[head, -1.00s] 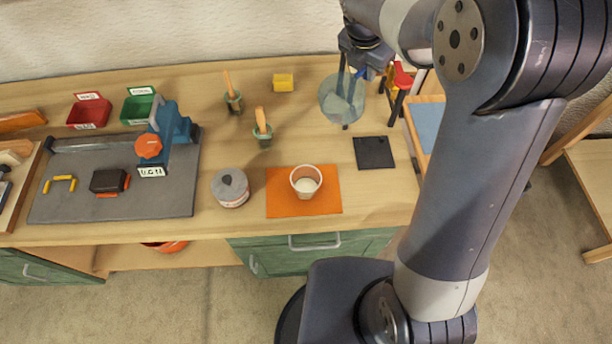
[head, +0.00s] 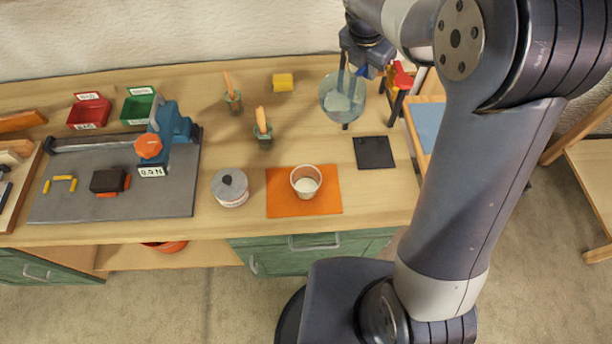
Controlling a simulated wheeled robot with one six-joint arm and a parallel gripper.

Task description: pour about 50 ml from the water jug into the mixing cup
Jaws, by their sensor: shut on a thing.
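The water jug (head: 337,104) is a clear, pale blue-grey vessel at the back right of the bench. My gripper (head: 345,78) is at the jug and shut on it; the arm partly hides the grip. The jug appears off the bench top, but its exact height and tilt are hard to tell. The mixing cup (head: 306,182) is a small white cup with some pale content at its bottom. It stands upright on an orange mat (head: 280,205) near the front edge, apart from the jug.
A lidded grey tin (head: 230,188) stands left of the mat. Two brushes in pots (head: 263,132), (head: 233,97) and a yellow block (head: 283,82) stand behind. A black square pad (head: 374,153) lies right. A grey board with a blue device (head: 174,128) fills the left.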

